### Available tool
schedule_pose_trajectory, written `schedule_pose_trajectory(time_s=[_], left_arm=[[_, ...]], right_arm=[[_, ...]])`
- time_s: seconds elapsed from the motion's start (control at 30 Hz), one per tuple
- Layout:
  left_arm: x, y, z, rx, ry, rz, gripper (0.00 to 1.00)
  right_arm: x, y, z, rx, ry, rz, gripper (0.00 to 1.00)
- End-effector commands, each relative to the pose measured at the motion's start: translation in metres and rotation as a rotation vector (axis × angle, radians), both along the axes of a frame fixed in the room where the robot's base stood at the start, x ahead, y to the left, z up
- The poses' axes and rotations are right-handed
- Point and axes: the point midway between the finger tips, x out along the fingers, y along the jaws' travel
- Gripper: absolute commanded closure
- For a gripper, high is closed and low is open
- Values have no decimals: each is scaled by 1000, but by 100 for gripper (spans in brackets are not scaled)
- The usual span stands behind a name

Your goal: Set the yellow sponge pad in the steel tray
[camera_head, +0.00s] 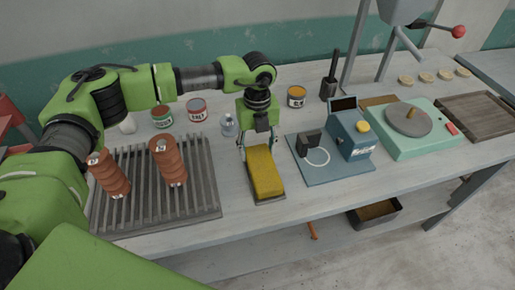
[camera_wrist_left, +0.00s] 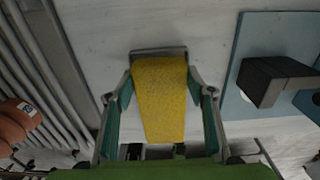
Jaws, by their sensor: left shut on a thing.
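The yellow sponge pad (camera_head: 264,172) is a long block held between the fingers of my left gripper (camera_head: 257,147). In the left wrist view the sponge (camera_wrist_left: 160,95) lies lengthwise between the two green-padded fingers. A narrow grey steel tray (camera_head: 269,201) lies on the table under the sponge, and its near end shows past it. The tray's edge (camera_wrist_left: 158,51) also shows beyond the sponge's far end in the wrist view. The sponge covers most of the tray. I cannot tell whether it touches the tray floor. My right gripper is not in view.
A slatted rack (camera_head: 205,203) with orange-brown spools stands left of the tray. A blue mat (camera_head: 318,177) with a blue device (camera_head: 350,137) lies close on the right. Paint cans (camera_head: 296,96) and a small clear bottle (camera_head: 229,126) stand behind. The table's front edge is near.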

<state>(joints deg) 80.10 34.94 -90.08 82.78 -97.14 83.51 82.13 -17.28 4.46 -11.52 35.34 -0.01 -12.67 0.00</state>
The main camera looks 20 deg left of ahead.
Motion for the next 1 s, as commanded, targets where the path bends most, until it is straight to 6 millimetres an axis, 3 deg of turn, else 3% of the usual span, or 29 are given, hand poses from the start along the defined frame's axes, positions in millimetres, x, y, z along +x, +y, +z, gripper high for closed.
schedule_pose_trajectory(time_s=[0.13, 0.37, 0.4, 0.47, 0.87, 1.0], left_arm=[[0, 0, -10, 0, 0, 0, 77], [0, 0, -12, -1, -1, 0, 77], [0, 0, -12, -1, -1, 0, 46], [0, 0, -12, -1, -1, 0, 34], [0, 0, -8, -1, -2, 0, 34], [2, 0, 9, -2, -6, -1, 34]], right_arm=[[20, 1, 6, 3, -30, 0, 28], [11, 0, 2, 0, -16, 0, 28], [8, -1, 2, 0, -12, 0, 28], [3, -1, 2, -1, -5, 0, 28], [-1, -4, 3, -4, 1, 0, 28], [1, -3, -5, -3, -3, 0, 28]])
